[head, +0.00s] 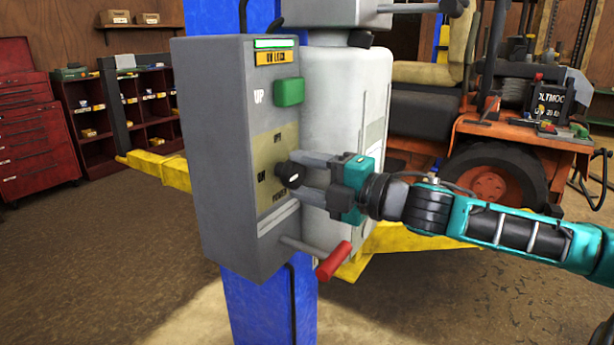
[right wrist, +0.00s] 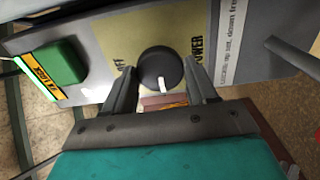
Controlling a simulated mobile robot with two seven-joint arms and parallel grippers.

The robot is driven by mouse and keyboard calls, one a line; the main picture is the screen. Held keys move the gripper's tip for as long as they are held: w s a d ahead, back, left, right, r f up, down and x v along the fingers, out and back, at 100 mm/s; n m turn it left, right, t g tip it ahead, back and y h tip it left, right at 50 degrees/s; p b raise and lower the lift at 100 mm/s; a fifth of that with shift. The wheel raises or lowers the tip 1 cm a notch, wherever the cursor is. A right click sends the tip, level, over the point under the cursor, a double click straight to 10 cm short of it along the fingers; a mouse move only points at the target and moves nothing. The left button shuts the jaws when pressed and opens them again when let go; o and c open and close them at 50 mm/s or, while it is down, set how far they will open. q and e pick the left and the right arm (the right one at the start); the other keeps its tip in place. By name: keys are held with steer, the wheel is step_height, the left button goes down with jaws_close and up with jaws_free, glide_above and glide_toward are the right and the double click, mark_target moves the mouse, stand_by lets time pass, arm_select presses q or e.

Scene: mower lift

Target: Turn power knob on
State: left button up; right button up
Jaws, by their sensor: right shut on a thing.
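The power knob (head: 289,172) is round and black, on a tan plate low on the grey control box (head: 222,150). OFF is printed above it, ON to its left, and POWER below. In the right wrist view the knob (right wrist: 158,68) sits between my fingers. Its white mark points down in that view, on the side where ON lies. My right gripper (head: 303,175) reaches in from the right and is shut on the knob; its two fingers (right wrist: 162,85) flank it. The ON label is hidden in the wrist view. My left gripper is not in view.
A green UP button (head: 289,92) sits above the knob, under an orange UN LOCK label (head: 271,58). A lever with a red handle (head: 333,262) sticks out below my right gripper. A white housing (head: 345,110) stands close behind the gripper. An orange mower (head: 520,130) is at the right.

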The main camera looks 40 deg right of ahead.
stand_by(0.3)
steer(key=o, duration=1.1)
steer(key=shift+c, duration=0.2)
